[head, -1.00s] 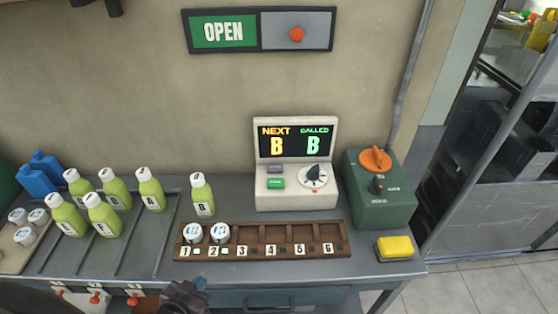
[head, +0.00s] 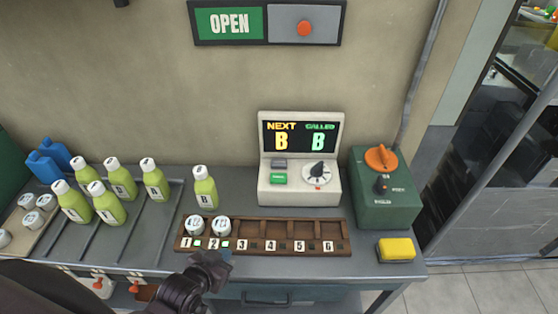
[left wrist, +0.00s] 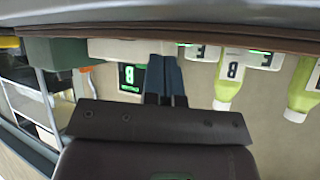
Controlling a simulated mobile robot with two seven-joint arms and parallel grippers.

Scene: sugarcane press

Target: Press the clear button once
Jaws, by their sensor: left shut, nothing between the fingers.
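The white console (head: 299,188) stands on the counter, its screen (head: 300,137) reading NEXT B and CALLED B. On its front are a grey button (head: 279,163), a green button (head: 279,178) and a dial (head: 318,171). The button labels are too small to read, so I cannot tell which is clear. My left gripper (head: 219,260) is at the front of the slotted rack, left of and nearer than the console, apart from the buttons. In the left wrist view its fingers (left wrist: 165,78) are shut and empty, with the screen (left wrist: 131,78) upside down behind them. My right gripper is not in view.
The brown numbered rack (head: 290,228) lies before the console, with two white-lidded items in slots 1 and 2. A bottle marked B (head: 205,188) stands left of the console; several bottles are farther left. A green box (head: 384,195) and yellow sponge (head: 396,249) are right.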

